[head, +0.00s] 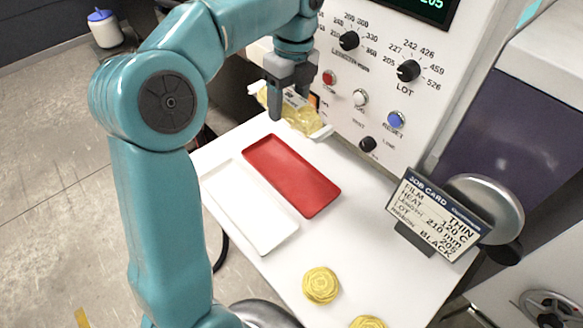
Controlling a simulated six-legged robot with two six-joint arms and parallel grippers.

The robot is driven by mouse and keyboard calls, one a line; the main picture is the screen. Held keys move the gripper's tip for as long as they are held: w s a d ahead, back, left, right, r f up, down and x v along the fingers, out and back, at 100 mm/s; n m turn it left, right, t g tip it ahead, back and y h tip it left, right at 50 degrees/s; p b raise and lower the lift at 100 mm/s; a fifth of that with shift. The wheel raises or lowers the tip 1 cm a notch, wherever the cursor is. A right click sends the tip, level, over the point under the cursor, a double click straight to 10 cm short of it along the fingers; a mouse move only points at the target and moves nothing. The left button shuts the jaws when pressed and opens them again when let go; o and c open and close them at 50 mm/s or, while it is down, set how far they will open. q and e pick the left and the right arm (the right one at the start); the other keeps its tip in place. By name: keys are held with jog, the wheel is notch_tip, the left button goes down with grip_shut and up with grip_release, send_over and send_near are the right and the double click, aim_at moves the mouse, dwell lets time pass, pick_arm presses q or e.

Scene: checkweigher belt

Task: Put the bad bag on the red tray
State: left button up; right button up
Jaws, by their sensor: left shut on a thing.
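My left gripper (290,98) is shut on a yellow bag (303,119) with pale, crimped ends. The bag is just beyond the far end of the red tray (291,176), and appears held above the white table. The gripper's fingers cover part of the bag. The red tray is empty and lies on the table beside an empty white tray (249,206). My right gripper is not in view.
A white machine panel with knobs (408,71) and buttons stands behind the table. A job card (436,214) stands at the right. Two round yellow things (321,285) (368,322) lie near the front. The table between them and the trays is clear.

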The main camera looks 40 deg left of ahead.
pick_arm(q)
send_over(287, 175)
notch_tip(287, 175, down, 15)
jog(key=shift+w+b, duration=0.15)
jog(key=shift+b, duration=0.15)
notch_tip(287, 175, down, 4)
jog(key=shift+w+f, duration=0.1)
jog(key=shift+f, duration=0.05)
jog(key=shift+f, duration=0.1)
jog(key=o, duration=1.3)
jog(key=shift+c, duration=0.2)
